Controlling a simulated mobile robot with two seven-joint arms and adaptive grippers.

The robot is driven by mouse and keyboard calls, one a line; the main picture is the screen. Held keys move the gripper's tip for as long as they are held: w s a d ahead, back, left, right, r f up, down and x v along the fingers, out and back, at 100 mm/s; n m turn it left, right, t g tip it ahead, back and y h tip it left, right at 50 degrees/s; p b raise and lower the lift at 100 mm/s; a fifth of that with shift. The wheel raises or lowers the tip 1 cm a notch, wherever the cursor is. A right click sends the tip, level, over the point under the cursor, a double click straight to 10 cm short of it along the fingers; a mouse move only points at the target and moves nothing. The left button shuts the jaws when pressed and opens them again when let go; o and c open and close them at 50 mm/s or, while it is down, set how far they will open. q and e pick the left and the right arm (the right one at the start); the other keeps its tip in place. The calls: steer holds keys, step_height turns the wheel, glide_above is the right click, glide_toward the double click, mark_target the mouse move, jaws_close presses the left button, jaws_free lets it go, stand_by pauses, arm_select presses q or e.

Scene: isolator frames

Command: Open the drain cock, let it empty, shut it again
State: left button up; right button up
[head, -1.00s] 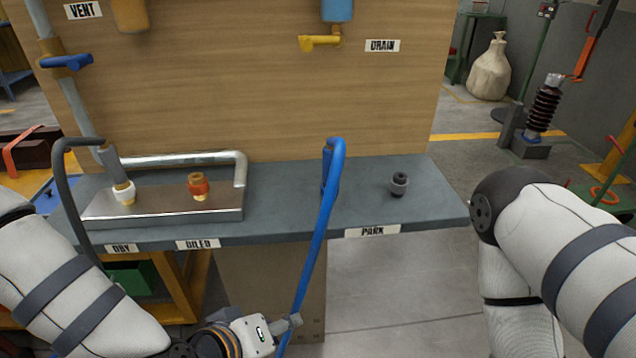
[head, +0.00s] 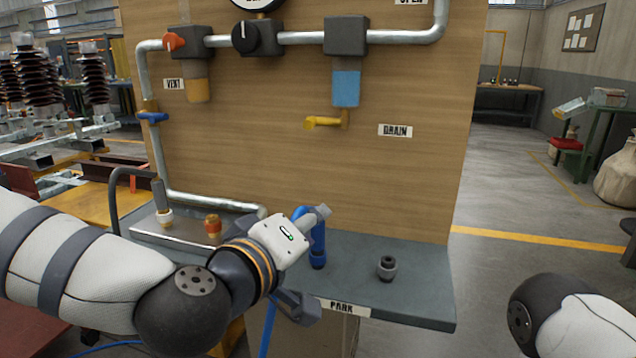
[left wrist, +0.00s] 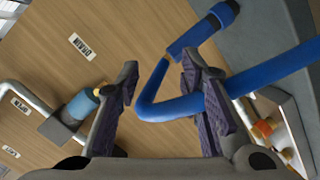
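The drain cock (head: 325,122) is a yellow lever under the blue-bowled filter (head: 346,88), beside the DRAIN label (head: 395,131). The lever lies sideways, pointing left. My left gripper (head: 312,262) is open at the bench front, below and left of the cock. A bent blue hose (head: 318,240) stands by its fingers. In the left wrist view the hose (left wrist: 165,108) bends between the spread fingers (left wrist: 160,100) and passes by the right one; contact is unclear. The blue bowl (left wrist: 82,104) shows there too, with the lever mostly hidden by a finger. My right gripper is out of view.
The bench carries a metal block (head: 185,228) with two fittings and a dark fitting (head: 387,267) above the PARK label (head: 343,308). The vent filter (head: 197,88), black knob (head: 257,37) and pipework sit on the wooden panel. Space before the cock is clear.

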mark_target(305, 126)
arm_select(q)
steer(key=w+a+r+n+t, duration=0.2)
steer(key=a+r+t, duration=0.1)
steer(key=r, duration=0.9)
steer(key=shift+y, duration=0.3)
steer(key=b+x, duration=0.1)
steer(key=x, duration=1.1)
steer(key=shift+w+a+f, duration=0.1)
steer(key=shift+f, duration=0.1)
steer(key=shift+c, duration=0.6)
jaws_close()
